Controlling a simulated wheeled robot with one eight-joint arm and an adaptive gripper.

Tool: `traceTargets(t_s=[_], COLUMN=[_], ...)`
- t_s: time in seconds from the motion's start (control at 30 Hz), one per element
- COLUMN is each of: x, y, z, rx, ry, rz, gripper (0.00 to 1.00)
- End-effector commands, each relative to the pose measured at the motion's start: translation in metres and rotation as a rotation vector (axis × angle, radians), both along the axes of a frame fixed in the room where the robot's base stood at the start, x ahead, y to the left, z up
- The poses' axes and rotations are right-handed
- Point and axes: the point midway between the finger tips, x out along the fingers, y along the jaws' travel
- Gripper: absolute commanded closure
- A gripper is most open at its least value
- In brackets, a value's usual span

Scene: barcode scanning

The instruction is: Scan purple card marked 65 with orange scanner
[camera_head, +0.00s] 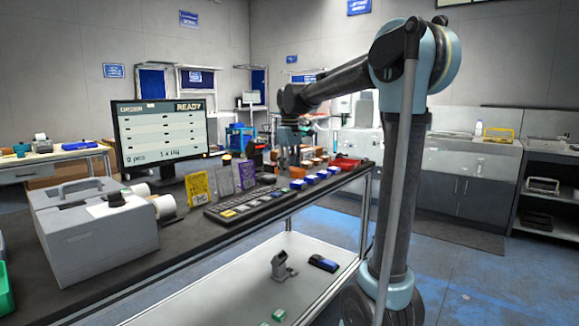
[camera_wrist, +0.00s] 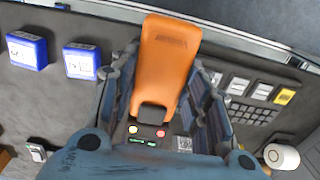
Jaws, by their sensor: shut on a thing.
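My gripper (camera_wrist: 162,75) is shut on the orange scanner (camera_wrist: 168,58), whose body lies between the two fingers in the wrist view. In the head view my gripper (camera_head: 289,138) hangs over the far part of the dark table, and the scanner is hard to make out there. A purple card (camera_head: 244,175) stands upright on the table, to the left of my gripper. A paler greyish-purple card (camera_head: 223,182) and a yellow card (camera_head: 197,190) stand beside it. Their numbers are too small to read, so I cannot tell which is marked 65.
A keyboard (camera_head: 243,205) lies in front of the cards. Small blue boxes (camera_head: 312,180) stand to its right and show in the wrist view (camera_wrist: 80,62). A monitor (camera_head: 162,132) reading READY and a grey printer (camera_head: 92,230) stand at the left. A lower shelf (camera_head: 240,285) holds several items.

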Motion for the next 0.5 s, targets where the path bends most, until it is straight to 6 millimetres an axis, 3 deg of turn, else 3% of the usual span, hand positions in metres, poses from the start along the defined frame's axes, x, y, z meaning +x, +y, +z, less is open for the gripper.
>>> traceTargets(t_s=[0.5], x=[-0.002], y=[0.007], z=[-0.048], rx=[0.000], ry=[0.000], rz=[0.009], gripper=[0.88])
